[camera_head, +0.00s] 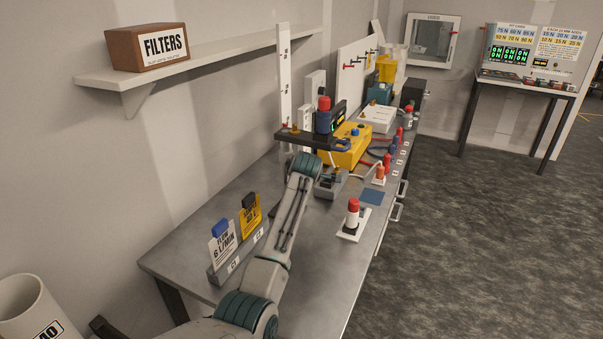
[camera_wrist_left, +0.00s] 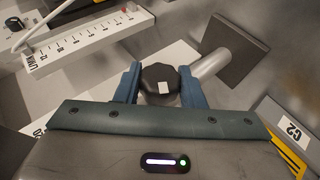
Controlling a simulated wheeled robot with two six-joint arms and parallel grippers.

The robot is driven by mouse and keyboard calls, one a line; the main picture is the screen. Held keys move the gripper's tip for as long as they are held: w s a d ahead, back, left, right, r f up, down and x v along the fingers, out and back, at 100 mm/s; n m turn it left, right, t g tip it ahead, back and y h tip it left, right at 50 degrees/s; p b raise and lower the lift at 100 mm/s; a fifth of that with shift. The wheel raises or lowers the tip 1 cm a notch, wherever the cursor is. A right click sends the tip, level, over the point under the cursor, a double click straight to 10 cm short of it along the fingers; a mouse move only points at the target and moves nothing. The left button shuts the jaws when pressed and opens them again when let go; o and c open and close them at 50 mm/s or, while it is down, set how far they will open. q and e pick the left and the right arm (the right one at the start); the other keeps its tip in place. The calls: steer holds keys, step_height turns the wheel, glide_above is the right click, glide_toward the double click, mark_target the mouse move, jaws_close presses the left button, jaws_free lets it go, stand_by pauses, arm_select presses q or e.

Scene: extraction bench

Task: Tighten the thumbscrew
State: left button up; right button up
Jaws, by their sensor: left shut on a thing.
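The thumbscrew (camera_wrist_left: 160,84) is a dark, many-sided knob with a small white mark on its face. It shows in the middle of the left wrist view. My left gripper (camera_wrist_left: 160,90) is shut on it, with one blue finger against each side. A pale metal rod (camera_wrist_left: 211,66) shows beside the knob and runs up to a dark square plate (camera_wrist_left: 242,46). In the head view my left arm reaches over the bench to beside the dark shelf on the white upright; the knob cannot be made out there. My right gripper is not in view.
The dark shelf (camera_head: 297,139) carries a red-topped blue bottle (camera_head: 323,117). A yellow unit (camera_head: 346,150) stands behind. Flow cards (camera_head: 222,243) stand at the bench's near left. A red-topped white bottle (camera_head: 352,214) stands at right. A white scale strip (camera_wrist_left: 85,42) lies near the gripper.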

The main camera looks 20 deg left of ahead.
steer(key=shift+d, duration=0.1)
arm_select(q)
steer(key=o, duration=0.9)
steer(key=shift+o, duration=0.4)
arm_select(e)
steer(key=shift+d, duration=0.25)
arm_select(q)
steer(key=b+v, duration=0.3)
steer(key=v, duration=0.7)
steer(key=shift+s+r, duration=0.2)
steer(key=shift+s, duration=0.1)
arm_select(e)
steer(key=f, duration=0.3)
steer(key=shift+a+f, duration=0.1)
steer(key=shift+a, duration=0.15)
arm_select(q)
steer(key=shift+d, duration=0.1)
